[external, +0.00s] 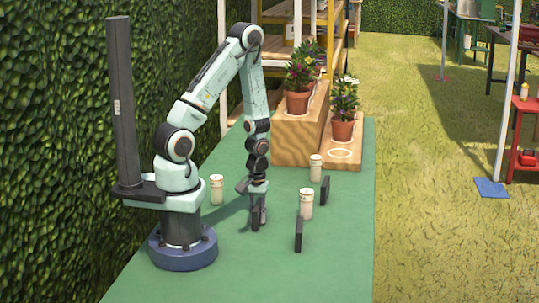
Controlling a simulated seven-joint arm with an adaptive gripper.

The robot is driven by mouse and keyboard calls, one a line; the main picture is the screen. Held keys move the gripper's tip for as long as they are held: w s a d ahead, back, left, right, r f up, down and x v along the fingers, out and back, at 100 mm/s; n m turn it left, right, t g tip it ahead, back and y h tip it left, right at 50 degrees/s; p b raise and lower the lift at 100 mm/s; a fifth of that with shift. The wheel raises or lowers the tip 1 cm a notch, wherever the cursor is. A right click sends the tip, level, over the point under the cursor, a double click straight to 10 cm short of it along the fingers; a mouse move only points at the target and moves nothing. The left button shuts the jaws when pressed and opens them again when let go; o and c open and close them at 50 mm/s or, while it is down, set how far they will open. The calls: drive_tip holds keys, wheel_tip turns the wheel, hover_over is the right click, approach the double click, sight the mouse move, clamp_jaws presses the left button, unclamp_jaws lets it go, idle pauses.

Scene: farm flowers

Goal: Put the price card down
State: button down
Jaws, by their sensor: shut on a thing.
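My gripper (258,218) points down just above or at the green tabletop, near the table's middle. It is shut on a small dark thing that I take to be the price card; it is largely hidden by the dark fingers. I cannot tell whether its bottom edge touches the table. Two other dark upright cards stand on the table: one card (298,234) to the right and nearer the front, and another (325,190) farther back on the right.
Cream jars stand at left (216,189), right (306,204) and farther back (315,168). A wooden stepped stand (295,143) holds potted flowers (297,100) and (342,128), with a white ring on its lower step. The green table (225,268) is clear at the front.

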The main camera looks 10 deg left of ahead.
sight(257, 205)
drive_tip(key=c, duration=1.1)
unclamp_jaws()
drive_tip(key=shift+f, duration=0.15)
drive_tip(key=shift+o, duration=0.2)
wheel_tip(257, 205, up, 12)
drive_tip(key=shift+r, duration=0.2)
drive_tip(key=s+a+r, duration=0.2)
drive_tip(key=a+r, duration=0.4)
drive_tip(key=a, duration=0.2)
drive_tip(key=s+a+r+n, duration=0.1)
drive_tip(key=s+a+r, duration=0.1)
drive_tip(key=a+r, duration=0.3)
drive_tip(key=a, duration=0.3)
drive_tip(key=shift+s+a+r+y, duration=0.25)
drive_tip(key=shift+a+r+y, duration=0.1)
drive_tip(key=shift+r+y, duration=0.05)
